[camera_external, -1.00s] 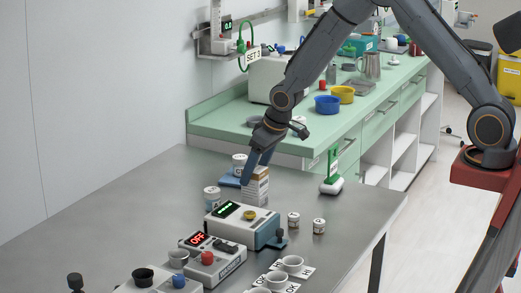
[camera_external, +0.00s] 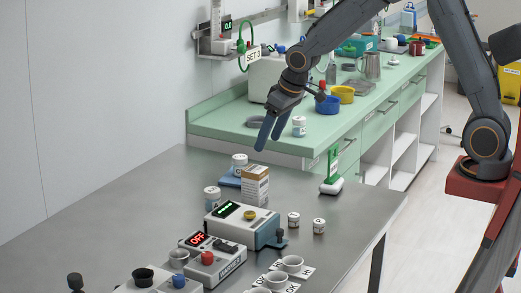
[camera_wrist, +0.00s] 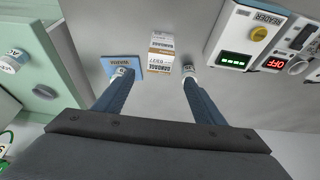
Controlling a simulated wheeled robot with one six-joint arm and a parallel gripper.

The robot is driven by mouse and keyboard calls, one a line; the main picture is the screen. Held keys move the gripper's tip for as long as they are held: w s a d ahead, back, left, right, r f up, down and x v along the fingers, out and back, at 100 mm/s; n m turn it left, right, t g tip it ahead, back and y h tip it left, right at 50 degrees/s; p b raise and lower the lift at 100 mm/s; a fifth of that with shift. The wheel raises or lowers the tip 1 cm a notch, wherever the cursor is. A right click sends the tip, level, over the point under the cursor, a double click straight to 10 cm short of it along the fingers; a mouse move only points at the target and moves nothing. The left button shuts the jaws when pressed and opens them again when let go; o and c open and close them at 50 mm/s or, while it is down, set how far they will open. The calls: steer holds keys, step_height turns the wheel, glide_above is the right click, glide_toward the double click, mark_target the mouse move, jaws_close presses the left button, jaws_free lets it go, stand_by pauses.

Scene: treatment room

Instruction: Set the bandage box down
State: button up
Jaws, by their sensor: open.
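The bandage box (camera_external: 255,186), white and orange-brown with printed sides, stands upright on the grey metal table. In the wrist view the bandage box (camera_wrist: 160,54) shows ahead, between the lines of my two fingers. My gripper (camera_external: 270,132) is open and empty, above and apart from the box. The fingers of my gripper (camera_wrist: 155,80) are spread wide in the wrist view. A blue mat (camera_external: 229,181) lies just left of the box with a white jar (camera_external: 239,163) on it. The mat (camera_wrist: 107,63) also shows in the wrist view.
Another jar (camera_external: 212,197) stands left of the reader device (camera_external: 243,224), which is in front of the box. Small jars (camera_external: 293,219) stand to the right. The green counter (camera_external: 215,118) is behind.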

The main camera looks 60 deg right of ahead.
steer(key=s+d+f+g, duration=0.1)
steer(key=s+f, duration=0.1)
steer(key=s, duration=1.1)
steer(key=s+d+f+g, duration=0.1)
steer(key=s+f+g, duration=0.1)
steer(key=s, duration=1.1)
steer(key=shift+s+f, duration=0.35)
steer(key=shift+f, duration=0.45)
